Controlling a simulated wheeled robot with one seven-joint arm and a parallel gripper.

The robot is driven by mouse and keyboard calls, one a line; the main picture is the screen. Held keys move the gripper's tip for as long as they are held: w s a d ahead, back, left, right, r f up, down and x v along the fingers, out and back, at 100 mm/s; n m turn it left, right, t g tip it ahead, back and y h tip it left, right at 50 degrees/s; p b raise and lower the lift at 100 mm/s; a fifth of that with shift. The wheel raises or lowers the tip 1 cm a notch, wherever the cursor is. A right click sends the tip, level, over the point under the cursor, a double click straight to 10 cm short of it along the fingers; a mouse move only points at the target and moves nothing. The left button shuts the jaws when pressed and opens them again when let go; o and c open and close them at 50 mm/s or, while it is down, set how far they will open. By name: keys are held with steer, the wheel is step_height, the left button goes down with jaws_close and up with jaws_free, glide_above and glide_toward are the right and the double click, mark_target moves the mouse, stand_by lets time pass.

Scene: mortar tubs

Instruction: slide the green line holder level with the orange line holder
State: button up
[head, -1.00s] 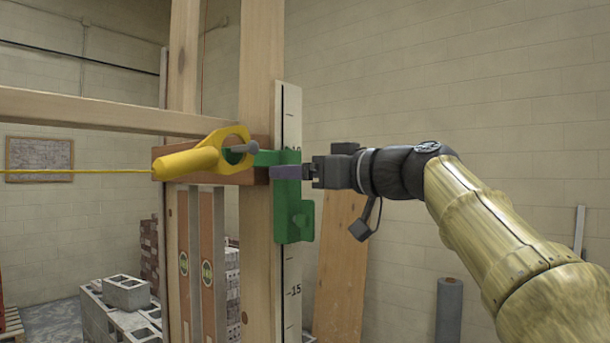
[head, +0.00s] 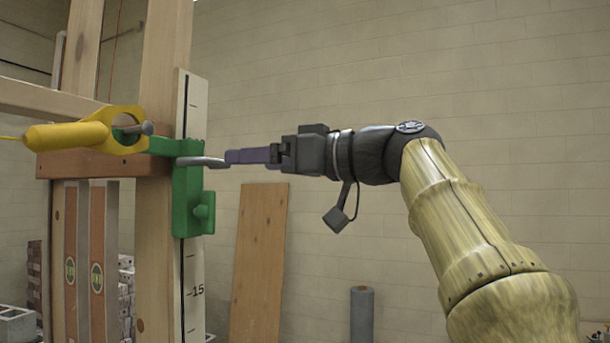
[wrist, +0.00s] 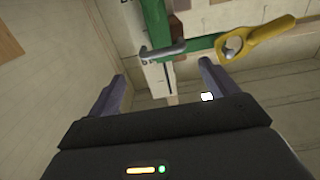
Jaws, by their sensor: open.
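The green line holder (head: 187,195) sits on a white strip with marks on the wooden post; a grey bar handle (head: 203,162) sticks out of it to the right. Both show at the top of the wrist view, the green holder (wrist: 155,22) above the handle (wrist: 163,50). In the wrist view my gripper's fingers (wrist: 162,70) stand wide apart on either side below the handle. I cannot make out an orange line holder for certain.
A yellow line reel (head: 70,135) hangs on a peg left of the holder, in front of a brown-orange bar (head: 90,166). The marked strip (head: 195,280) runs down the post. A plank (head: 260,262) leans on the wall behind.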

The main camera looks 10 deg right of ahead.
steer(key=b+v, duration=0.1)
steer(key=v, duration=0.6)
steer(key=shift+s+a, duration=0.15)
steer(key=shift+s, duration=0.05)
